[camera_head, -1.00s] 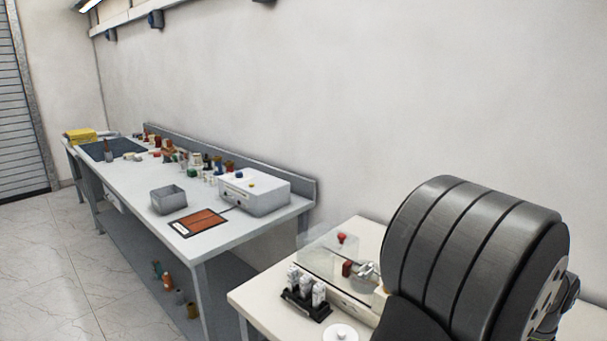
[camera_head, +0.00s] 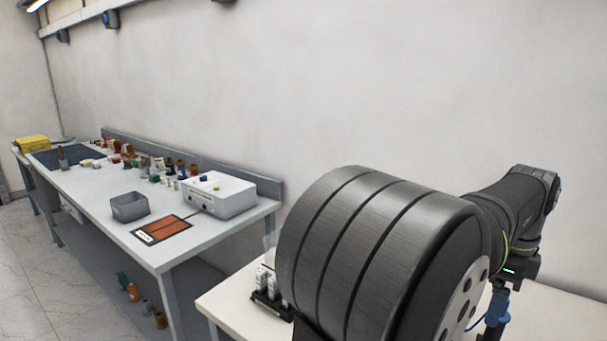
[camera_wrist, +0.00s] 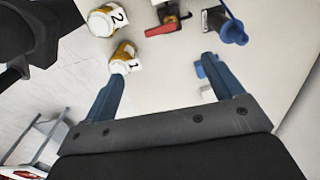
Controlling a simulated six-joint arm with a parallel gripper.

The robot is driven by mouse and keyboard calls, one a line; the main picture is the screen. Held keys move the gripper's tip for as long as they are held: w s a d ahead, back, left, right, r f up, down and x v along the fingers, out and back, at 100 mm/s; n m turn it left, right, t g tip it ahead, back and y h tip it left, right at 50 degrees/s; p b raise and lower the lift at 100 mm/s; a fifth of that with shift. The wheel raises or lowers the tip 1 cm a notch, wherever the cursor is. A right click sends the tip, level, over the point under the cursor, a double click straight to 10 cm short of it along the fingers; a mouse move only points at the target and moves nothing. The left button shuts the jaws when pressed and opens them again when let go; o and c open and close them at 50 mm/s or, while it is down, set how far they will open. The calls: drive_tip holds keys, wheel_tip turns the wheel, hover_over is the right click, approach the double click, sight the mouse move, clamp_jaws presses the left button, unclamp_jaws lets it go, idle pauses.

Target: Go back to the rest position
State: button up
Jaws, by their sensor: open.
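My gripper (camera_wrist: 163,70) is open in the wrist view. Its two blue fingers are apart with nothing between them, above a light tabletop (camera_wrist: 165,75). In the head view a blue part of my gripper (camera_head: 496,308) shows low on the right, below my dark arm. My arm hides much of the near table there.
In the wrist view, pieces marked "2" (camera_wrist: 106,20) and "1" (camera_wrist: 124,58), a red lever (camera_wrist: 165,27) and a blue-and-black part (camera_wrist: 226,26) lie beyond the fingers. A grey workbench (camera_head: 205,245) with a white box (camera_head: 218,196) stands left. White-topped pieces (camera_head: 266,283) stand beside my arm.

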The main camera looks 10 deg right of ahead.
wheel_tip(320, 180, down, 16)
drive_tip(key=shift+r, duration=0.1)
drive_tip(key=shift+d, duration=0.1)
drive_tip(key=n, duration=0.4)
drive_tip(key=shift+s+d, duration=0.25)
drive_tip(key=shift+d, duration=0.05)
drive_tip(key=n, duration=0.2)
drive_tip(key=d+n, duration=0.1)
drive_tip(key=n, duration=0.1)
drive_tip(key=shift+s+n, duration=0.1)
drive_tip(key=shift+n, duration=0.2)
drive_tip(key=n, duration=0.2)
drive_tip(key=d+n, duration=0.1)
drive_tip(key=n, duration=0.1)
drive_tip(key=shift+n, duration=0.3)
drive_tip(key=shift+w+d+n, duration=0.15)
drive_tip(key=shift+n, duration=0.8)
drive_tip(key=shift+w+d+n, duration=0.1)
drive_tip(key=shift+d+n, duration=0.05)
drive_tip(key=shift+n, duration=0.8)
